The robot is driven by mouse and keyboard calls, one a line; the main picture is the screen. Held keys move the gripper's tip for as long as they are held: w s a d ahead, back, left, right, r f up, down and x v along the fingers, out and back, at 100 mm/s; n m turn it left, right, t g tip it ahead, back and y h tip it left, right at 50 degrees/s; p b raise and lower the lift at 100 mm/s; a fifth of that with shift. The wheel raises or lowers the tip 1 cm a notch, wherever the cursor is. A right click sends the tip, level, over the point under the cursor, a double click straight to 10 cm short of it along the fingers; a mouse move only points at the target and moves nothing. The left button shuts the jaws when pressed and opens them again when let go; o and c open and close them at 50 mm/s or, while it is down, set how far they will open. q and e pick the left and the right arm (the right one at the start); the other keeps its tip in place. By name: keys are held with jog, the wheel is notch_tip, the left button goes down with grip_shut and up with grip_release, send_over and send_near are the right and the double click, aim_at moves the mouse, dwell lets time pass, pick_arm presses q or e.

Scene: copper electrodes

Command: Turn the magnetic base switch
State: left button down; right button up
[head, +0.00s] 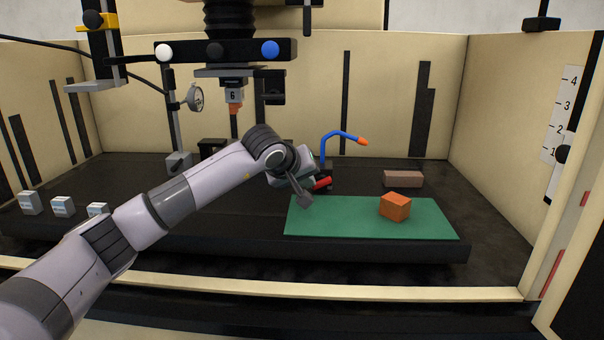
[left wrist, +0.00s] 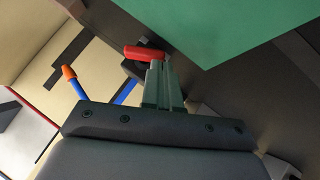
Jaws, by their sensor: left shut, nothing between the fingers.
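A red lever (head: 322,183) sticks out at the foot of the blue hose (head: 338,135) with the orange tip. The hose rises from a small dark block (head: 327,168), partly hidden by my wrist. A grey block (head: 178,162) under a dial gauge stands further left. My left gripper (head: 306,201) is shut and empty, just in front of the red lever. In the left wrist view the shut fingers (left wrist: 161,66) overlap the near side of the red lever (left wrist: 145,52); I cannot tell whether they touch it. My right gripper is not in view.
A green mat (head: 350,222) with an orange block (head: 395,207) lies right of the gripper. A brownish block (head: 403,178) lies behind it. The machine head with an electrode (head: 235,100) hangs above my arm. Small grey blocks (head: 62,206) stand at left.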

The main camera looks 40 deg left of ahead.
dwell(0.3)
pick_arm(q)
jog(key=shift+a+f+b, duration=0.1)
jog(key=shift+f+b, duration=0.1)
jog(key=shift+b, duration=0.3)
jog(key=shift+h+b, duration=0.3)
jog(key=shift+b, duration=0.05)
